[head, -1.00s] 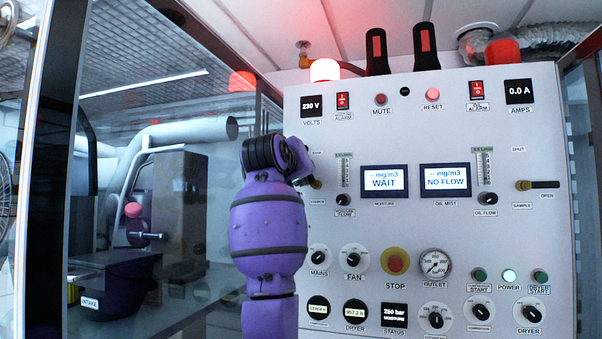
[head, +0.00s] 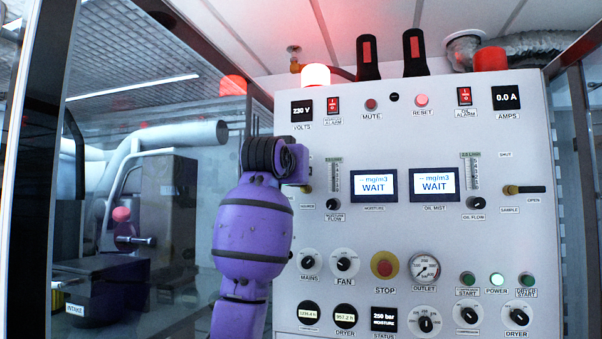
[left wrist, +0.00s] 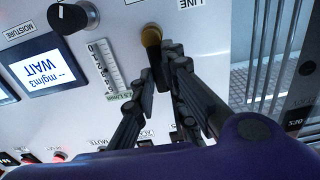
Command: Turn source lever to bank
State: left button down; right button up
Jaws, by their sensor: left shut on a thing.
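The source lever (left wrist: 151,37) shows in the left wrist view as a brass hub with a dark handle running down from it, alongside the flow scale. That view is upside down, so the handle points up the panel. My left gripper (left wrist: 158,85) has its black fingers on either side of the handle and is shut on it. In the head view the left gripper (head: 292,165) is at the panel's left side, and its arm hides most of the lever. A label below the fingers in the wrist view is partly covered. My right gripper is not in view.
The white panel (head: 400,235) fills the head view's right side. The moisture flow knob (head: 333,204) and moisture display (head: 373,186) are close right of my gripper. A sample lever (head: 525,189) points right. Dark equipment (head: 165,215) stands behind glass at the left.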

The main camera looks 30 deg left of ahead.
pick_arm(q)
jog(key=c, duration=1.8)
grip_release()
jog(key=shift+o, duration=0.2)
jog(key=shift+s, duration=0.1)
jog(key=v, duration=1.2)
